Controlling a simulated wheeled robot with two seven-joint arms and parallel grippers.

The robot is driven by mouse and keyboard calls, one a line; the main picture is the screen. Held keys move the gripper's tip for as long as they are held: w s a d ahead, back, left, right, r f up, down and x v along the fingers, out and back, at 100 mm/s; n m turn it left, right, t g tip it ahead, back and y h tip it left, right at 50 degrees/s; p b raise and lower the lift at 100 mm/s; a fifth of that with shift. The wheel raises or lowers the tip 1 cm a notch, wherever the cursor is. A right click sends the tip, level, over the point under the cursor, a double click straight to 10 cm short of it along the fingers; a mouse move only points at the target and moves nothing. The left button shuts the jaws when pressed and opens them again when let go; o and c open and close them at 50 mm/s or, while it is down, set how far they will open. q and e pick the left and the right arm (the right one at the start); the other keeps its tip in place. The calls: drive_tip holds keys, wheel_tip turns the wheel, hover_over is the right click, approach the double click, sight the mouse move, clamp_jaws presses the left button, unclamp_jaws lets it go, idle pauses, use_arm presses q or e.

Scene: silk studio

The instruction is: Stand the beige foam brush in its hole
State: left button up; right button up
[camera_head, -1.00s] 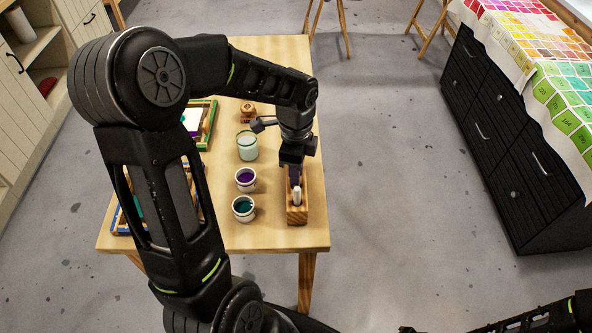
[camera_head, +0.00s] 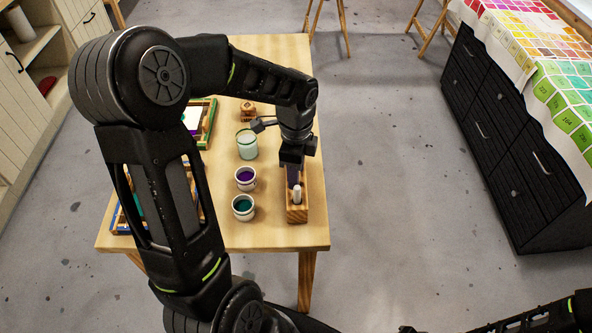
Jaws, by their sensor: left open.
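A wooden brush block (camera_head: 297,214) stands at the right edge of the wooden table. A pale brush handle (camera_head: 297,194) stands up at the block's near end. A dark purple piece shows just behind it, under my left gripper. My left gripper (camera_head: 293,166) points down over the far part of the block and is open; its fingertips are mostly hidden by its own body. I cannot tell from this view which brush is the beige foam one. My right arm (camera_head: 530,322) shows only in part at the bottom right corner, and its gripper cannot be made out.
Cups of purple (camera_head: 245,178) and teal (camera_head: 243,207) paint stand left of the block. A glass jar (camera_head: 247,144) and a small wooden item (camera_head: 248,110) are farther back. A green-edged frame (camera_head: 206,128) lies at left. A black drawer cabinet (camera_head: 510,140) stands right, across open floor.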

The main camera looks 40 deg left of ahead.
use_arm(q)
wheel_tip(320, 180, up, 8)
drive_tip(key=shift+f+b, duration=0.1)
drive_tip(key=shift+b, duration=0.3)
idle(0.3)
idle(0.9)
